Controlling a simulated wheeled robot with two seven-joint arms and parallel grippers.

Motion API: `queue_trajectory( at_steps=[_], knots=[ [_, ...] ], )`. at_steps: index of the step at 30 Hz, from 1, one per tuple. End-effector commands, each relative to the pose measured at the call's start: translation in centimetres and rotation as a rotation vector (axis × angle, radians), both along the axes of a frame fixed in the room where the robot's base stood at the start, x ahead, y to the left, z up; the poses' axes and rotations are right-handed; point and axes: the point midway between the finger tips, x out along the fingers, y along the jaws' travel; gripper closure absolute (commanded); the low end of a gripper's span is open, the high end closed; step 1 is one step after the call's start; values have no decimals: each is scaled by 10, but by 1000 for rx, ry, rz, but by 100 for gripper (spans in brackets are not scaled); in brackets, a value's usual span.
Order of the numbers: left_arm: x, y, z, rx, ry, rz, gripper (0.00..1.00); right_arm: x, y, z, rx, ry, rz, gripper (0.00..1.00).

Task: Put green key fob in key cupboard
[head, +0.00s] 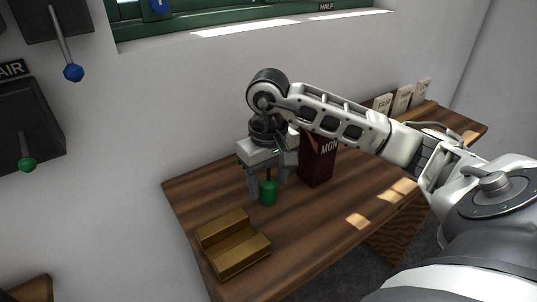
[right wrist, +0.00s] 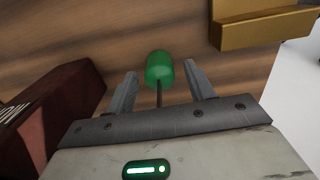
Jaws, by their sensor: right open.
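The green key fob (head: 268,193) is a small rounded green cylinder with a thin dark stem, at the wooden table's left part. My right gripper (head: 268,181) is open and points down over it. In the right wrist view the fob (right wrist: 159,68) lies just beyond the gap between the two open fingers (right wrist: 162,82), and its stem runs back between them. I cannot tell whether a finger touches the stem. I cannot make out a key cupboard for certain. My left gripper is not in view.
A brass-coloured stepped block (head: 233,244) sits near the table's (head: 315,222) left end. A dark red box (head: 318,160) marked "MON" stands beside the gripper. Upright cards (head: 403,99) line the back. Wall levers have blue (head: 73,73) and green (head: 27,165) knobs.

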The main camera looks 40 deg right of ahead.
Motion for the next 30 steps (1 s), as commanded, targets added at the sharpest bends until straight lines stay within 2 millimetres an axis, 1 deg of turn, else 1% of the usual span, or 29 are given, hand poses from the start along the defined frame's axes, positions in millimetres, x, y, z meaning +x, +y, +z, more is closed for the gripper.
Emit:
queue_trajectory(
  at_steps=[6, 9, 12, 15, 18, 19, 22, 27, 30],
  knots=[
    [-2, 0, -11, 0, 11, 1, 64, 2, 0, 46, -1, -11, 1, 46],
    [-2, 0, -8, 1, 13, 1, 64, 2, -1, 71, -2, -11, -1, 46],
    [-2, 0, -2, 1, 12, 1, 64, 1, -1, 90, -4, -8, -2, 46],
    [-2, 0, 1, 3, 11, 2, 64, 1, -1, 103, -3, -6, -2, 46],
    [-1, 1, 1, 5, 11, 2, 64, 1, -1, 112, -2, -5, -1, 46],
    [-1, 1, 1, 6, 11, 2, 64, 1, -1, 113, -1, -4, -2, 42],
    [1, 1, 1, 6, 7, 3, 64, 1, -1, 123, -3, -7, 1, 42],
    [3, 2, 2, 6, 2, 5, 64, 1, -3, 153, -5, -11, 2, 42],
    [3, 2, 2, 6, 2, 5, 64, -1, -4, 166, -4, -9, 0, 42]
  ],
)
